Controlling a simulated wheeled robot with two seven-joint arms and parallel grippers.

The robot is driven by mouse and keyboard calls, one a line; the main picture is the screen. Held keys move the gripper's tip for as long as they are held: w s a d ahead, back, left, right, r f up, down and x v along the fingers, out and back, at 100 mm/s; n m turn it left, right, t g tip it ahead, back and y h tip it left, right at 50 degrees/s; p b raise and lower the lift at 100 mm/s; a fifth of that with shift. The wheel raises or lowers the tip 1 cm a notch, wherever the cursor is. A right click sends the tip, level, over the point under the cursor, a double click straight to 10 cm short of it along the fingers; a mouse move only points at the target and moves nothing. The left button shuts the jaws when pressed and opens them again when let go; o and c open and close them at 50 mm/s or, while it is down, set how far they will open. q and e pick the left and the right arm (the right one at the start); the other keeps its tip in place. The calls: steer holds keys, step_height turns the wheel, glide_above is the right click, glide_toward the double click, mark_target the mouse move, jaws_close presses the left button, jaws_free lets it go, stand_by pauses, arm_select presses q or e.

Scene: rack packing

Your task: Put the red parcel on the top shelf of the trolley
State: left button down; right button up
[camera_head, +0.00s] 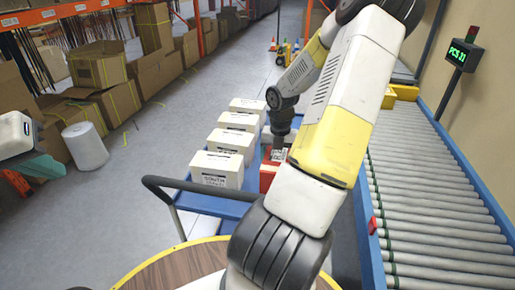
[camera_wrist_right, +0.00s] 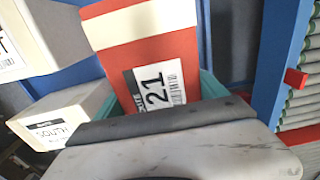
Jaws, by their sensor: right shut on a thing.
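The red parcel (camera_head: 267,178) has a white stripe and a label reading 21. In the right wrist view the parcel (camera_wrist_right: 150,55) sits between the teal fingers of my right gripper (camera_wrist_right: 160,95), which is shut on it. In the head view my right arm hides most of that gripper and part of the parcel. The parcel is over the blue trolley (camera_head: 208,204), beside the row of white boxes. I cannot tell whether it touches the shelf. My left gripper (camera_head: 35,170), with teal fingers, is at the left edge, away from the trolley; its opening is unclear.
Several white boxes (camera_head: 218,168) line the trolley's left side. Its dark handle (camera_head: 155,183) faces me. A roller conveyor (camera_head: 430,190) runs along the right, with a yellow box (camera_head: 405,92) at its far part. Cardboard boxes (camera_head: 115,100) and a white roll (camera_head: 85,146) stand left; the floor between is clear.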

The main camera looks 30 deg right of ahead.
steer(key=w+d, duration=0.2)
steer(key=w, duration=0.1)
steer(key=shift+w+d+f, duration=0.2)
steer(key=shift+w+d, duration=0.1)
steer(key=shift+d, duration=0.1)
steer(key=shift+f, duration=1.75)
steer(key=shift+f, duration=0.1)
steer(key=o, duration=1.9)
steer(key=shift+o, duration=0.2)
